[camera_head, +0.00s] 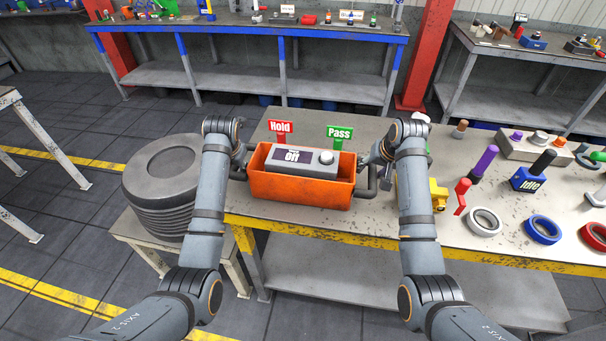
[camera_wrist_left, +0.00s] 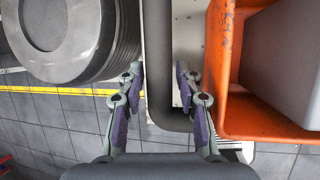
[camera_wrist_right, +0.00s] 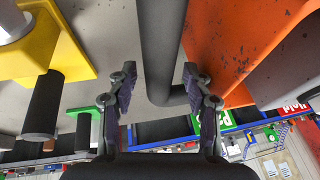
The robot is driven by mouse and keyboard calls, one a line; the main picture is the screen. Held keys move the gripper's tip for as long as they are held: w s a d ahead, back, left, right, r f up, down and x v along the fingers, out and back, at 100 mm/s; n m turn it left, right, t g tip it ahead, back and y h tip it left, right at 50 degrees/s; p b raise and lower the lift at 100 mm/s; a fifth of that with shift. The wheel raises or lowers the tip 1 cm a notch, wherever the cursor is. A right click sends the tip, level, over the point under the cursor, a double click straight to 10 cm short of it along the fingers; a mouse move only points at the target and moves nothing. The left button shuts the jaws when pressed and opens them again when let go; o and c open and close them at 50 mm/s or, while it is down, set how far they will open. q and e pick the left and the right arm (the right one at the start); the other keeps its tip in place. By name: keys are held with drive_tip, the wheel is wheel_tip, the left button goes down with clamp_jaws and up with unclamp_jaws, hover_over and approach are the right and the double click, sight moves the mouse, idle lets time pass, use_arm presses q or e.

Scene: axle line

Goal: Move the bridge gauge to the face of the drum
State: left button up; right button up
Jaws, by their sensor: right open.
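The bridge gauge appears to be the orange open-topped body (camera_head: 300,188) with dark bar handles at both ends, on the table's left part. A grey unit with a display reading "Off" (camera_head: 292,155) sits in it. The dark grey drum (camera_head: 165,165), ribbed with a round flat face, stands on a low stand to its left. My left gripper (camera_wrist_left: 159,68) is open, its fingers either side of the left handle bar (camera_wrist_left: 158,30). My right gripper (camera_wrist_right: 160,69) is open, its fingers either side of the right handle bar (camera_wrist_right: 162,30). Both handles rest unclamped.
Red "Hold" (camera_head: 280,127) and green "Pass" (camera_head: 339,132) signs stand behind the gauge. To the right are a yellow block (camera_head: 439,195), a red lever (camera_head: 462,192), a blue "Idle" block (camera_head: 530,181) and several rings (camera_head: 543,230). A gap separates drum stand and table.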

use_arm(q)
clamp_jaws()
use_arm(e)
drive_tip(key=c, duration=0.8)
clamp_jaws()
